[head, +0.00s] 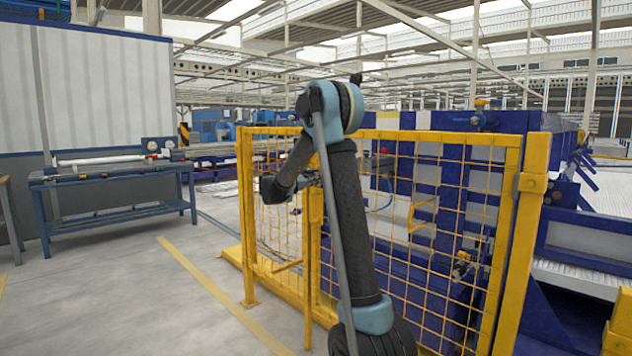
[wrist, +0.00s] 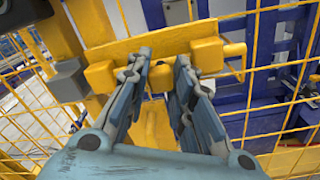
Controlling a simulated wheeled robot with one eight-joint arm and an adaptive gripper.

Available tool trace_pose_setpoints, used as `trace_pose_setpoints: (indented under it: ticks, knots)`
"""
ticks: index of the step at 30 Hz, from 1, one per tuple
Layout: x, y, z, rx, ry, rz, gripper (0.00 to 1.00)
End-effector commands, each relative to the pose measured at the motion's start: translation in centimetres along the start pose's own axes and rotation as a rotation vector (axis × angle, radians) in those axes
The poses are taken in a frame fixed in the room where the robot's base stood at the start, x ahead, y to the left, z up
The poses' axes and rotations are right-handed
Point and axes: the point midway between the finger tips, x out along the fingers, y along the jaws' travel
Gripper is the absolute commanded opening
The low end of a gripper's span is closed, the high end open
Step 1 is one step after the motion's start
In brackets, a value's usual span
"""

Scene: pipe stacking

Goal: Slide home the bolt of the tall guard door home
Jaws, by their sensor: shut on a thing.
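The guard door (head: 450,137) is a tall yellow frame with yellow wire mesh, in the middle of the head view. In the wrist view, its yellow bolt hardware (wrist: 207,54) sits on a yellow plate (wrist: 125,46), with a block on each side of my fingers. A bent yellow rod (wrist: 243,58) sticks out at the right. My gripper (wrist: 163,68) has its two blue-grey fingers on either side of a small yellow part of the bolt and is shut on it. The fingers hide much of the bolt. In the head view my arm hides the bolt.
A dark grey block (wrist: 68,80) sits on the yellow post left of the bolt. Blue machinery (head: 395,210) stands behind the mesh. A blue workbench (head: 110,178) stands at the left, with clear floor (head: 150,270) in front of it.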

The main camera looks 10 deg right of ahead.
Motion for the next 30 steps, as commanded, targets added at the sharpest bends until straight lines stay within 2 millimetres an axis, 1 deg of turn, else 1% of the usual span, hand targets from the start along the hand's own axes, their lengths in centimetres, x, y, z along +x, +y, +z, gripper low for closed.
trace_pose_setpoints:
  ticks: [1, 3, 7, 10, 17, 18, 20, 21, 30]
  knots:
    - [0.0, 0.8, -0.5, 0.0, 0.001, 0.002, 0.0]
    - [0.0, 1.8, -1.0, 0.0, 0.001, 0.002, 0.0]
    - [0.1, 3.4, -1.8, 0.0, 0.001, 0.001, 0.0]
    - [0.1, 3.9, -2.0, 0.0, 0.001, 0.001, 0.0]
    - [0.1, 4.0, -2.1, 0.0, 0.003, 0.004, 0.0]
    - [0.1, 4.0, -2.1, 0.0, 0.003, 0.005, 0.26]
    - [0.1, 4.0, -2.1, 0.0, 0.003, 0.004, 0.4]
    - [0.1, 4.0, -2.1, 0.0, 0.002, 0.004, 0.43]
    - [0.1, 3.9, -2.0, 0.0, 0.001, 0.002, 0.43]
